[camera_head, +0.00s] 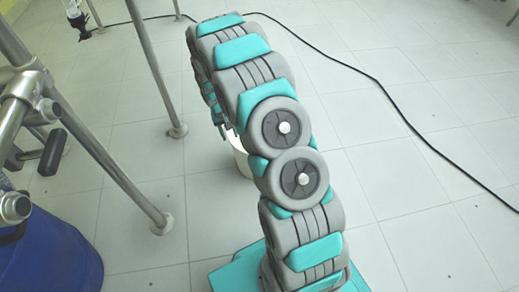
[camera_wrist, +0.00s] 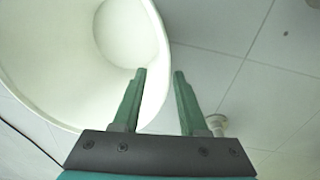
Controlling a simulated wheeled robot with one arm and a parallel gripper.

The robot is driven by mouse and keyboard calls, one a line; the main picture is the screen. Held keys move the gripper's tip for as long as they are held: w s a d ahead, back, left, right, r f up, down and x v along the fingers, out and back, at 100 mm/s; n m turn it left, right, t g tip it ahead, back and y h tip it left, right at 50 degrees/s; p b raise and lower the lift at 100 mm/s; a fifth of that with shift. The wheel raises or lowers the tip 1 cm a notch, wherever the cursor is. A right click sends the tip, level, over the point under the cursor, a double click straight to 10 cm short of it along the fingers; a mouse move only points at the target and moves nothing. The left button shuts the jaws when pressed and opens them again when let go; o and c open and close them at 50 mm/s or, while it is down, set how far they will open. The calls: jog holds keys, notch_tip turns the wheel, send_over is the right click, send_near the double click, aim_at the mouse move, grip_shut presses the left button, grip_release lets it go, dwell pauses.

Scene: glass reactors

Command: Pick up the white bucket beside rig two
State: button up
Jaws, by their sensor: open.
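The white bucket (camera_wrist: 60,60) fills the upper left of the wrist view, with its open mouth and inside showing. My gripper (camera_wrist: 159,72) is open, with two green fingers apart. The left finger overlaps the inside of the bucket and the right finger lies outside it, so the bucket's rim runs between them in the picture. I cannot tell how deep the fingers reach or whether they touch the wall. In the head view the bucket (camera_head: 240,158) stands on the floor, mostly hidden behind my arm. My gripper is largely hidden there too.
A metal frame (camera_head: 150,65) stands on the tiled floor left of the bucket. One round foot (camera_wrist: 217,124) shows close by in the wrist view. A blue drum (camera_head: 50,255) is at lower left. A black cable (camera_head: 400,115) crosses the floor; the right side is otherwise clear.

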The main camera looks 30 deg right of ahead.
jog(key=shift+s+d+f, duration=0.1)
jog(key=shift+d+f, duration=0.05)
jog(key=shift+f, duration=3.25)
jog(key=shift+c, duration=0.4)
grip_shut()
